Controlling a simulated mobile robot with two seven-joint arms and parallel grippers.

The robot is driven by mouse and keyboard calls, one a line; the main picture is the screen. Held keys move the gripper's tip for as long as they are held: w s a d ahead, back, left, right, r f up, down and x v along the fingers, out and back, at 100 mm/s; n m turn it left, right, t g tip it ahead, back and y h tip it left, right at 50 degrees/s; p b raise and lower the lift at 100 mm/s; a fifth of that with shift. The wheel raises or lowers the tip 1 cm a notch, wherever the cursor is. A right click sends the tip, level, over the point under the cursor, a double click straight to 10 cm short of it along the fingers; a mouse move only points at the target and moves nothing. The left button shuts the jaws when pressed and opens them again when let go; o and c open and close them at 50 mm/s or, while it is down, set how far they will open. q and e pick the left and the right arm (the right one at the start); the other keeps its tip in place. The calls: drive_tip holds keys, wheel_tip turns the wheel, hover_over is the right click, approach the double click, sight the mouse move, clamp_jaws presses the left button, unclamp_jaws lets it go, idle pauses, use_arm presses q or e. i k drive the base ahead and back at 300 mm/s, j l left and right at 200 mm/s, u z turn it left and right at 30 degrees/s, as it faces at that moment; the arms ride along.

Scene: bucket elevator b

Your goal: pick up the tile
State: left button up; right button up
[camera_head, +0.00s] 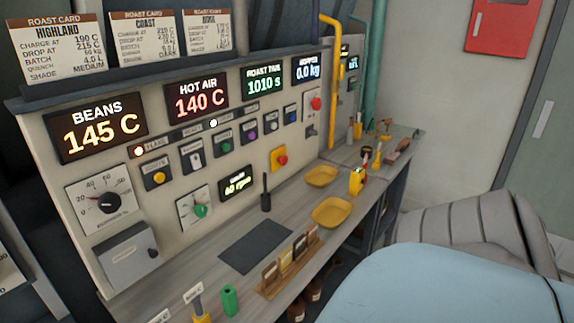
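Several small upright tiles stand in a wooden rack (270,294) on the front of the grey worktop. Their faces run from a brown tile (269,271) at the near end, through a tan tile (285,259) and a dark tile (299,247), to another brown tile (312,236) at the far end. I cannot tell which one the task calls the tile. Neither of my grippers is in view.
A dark flat mat (254,246) lies behind the rack. A green cylinder (229,300) stands to its left. Two yellow trays, the nearer tray (332,212) and the farther tray (321,176), lie to the right. A control panel (165,215) rises behind the worktop.

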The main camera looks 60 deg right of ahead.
sight(299, 245)
drive_tip(key=z, duration=1.9)
